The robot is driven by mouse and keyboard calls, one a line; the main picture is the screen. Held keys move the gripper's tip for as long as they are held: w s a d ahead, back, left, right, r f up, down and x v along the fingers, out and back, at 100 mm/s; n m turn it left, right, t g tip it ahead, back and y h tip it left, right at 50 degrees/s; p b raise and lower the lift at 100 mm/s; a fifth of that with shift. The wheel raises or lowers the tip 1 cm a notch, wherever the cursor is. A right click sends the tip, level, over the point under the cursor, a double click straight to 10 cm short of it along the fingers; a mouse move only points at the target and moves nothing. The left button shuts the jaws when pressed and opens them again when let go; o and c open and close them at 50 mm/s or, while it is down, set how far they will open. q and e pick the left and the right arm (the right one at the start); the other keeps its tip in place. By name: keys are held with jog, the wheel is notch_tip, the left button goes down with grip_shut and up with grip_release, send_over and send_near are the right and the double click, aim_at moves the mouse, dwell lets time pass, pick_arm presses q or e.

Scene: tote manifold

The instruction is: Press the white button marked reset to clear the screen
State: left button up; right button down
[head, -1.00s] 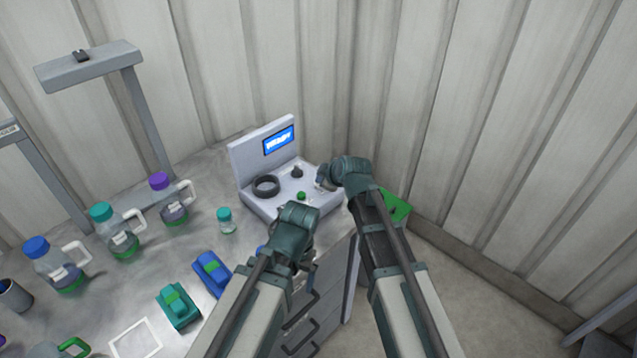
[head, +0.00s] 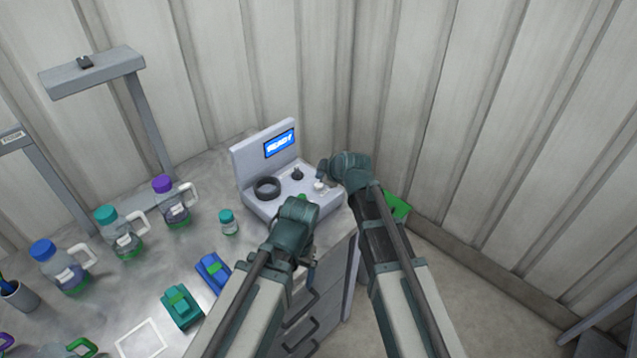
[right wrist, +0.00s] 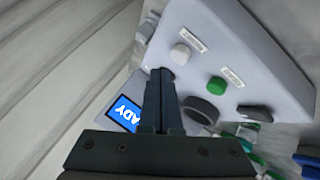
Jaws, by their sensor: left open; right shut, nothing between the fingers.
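The grey console (head: 262,204) stands on the bench, its upright back carrying a blue screen (head: 280,144) that reads READY. The white button (head: 320,186) is on the right part of its panel; in the right wrist view the white button (right wrist: 181,54) sits beside a small label too blurred to read. My right gripper (head: 322,170) is shut and empty, just above and beside the white button, apart from it; its closed fingers (right wrist: 160,92) show in the right wrist view. My left gripper (head: 297,220) is in front of the console, its fingers mostly hidden by its wrist.
The panel also has a green button (right wrist: 217,86), a black ring-shaped part (head: 267,188) and a small dark knob (head: 297,174). Bottles, a small teal-capped jar (head: 228,222) and blue and green blocks (head: 212,271) stand to the left. Corrugated walls are close behind.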

aim_at(321, 187)
notch_tip(321, 187, up, 4)
jog(key=p, duration=0.3)
jog(key=shift+r+p, duration=0.15)
jog(key=shift+p, duration=0.15)
dwell(0.4)
jog(key=s+d+f+m+g+h, duration=0.1)
jog(key=s+f+m+g+h, duration=0.1)
jog(key=s, duration=0.7)
jog(key=s+d+f+m+g+h, duration=0.1)
jog(key=s+m, duration=0.4)
jog(key=s, duration=0.5)
jog(key=s+d+f+m+g+h, duration=0.2)
jog(key=s+g, duration=0.3)
jog(key=s, duration=0.5)
jog(key=shift+d+f+m+g+h, duration=0.3)
jog(key=shift+d+f+m, duration=0.3)
jog(key=shift+f+m, duration=0.25)
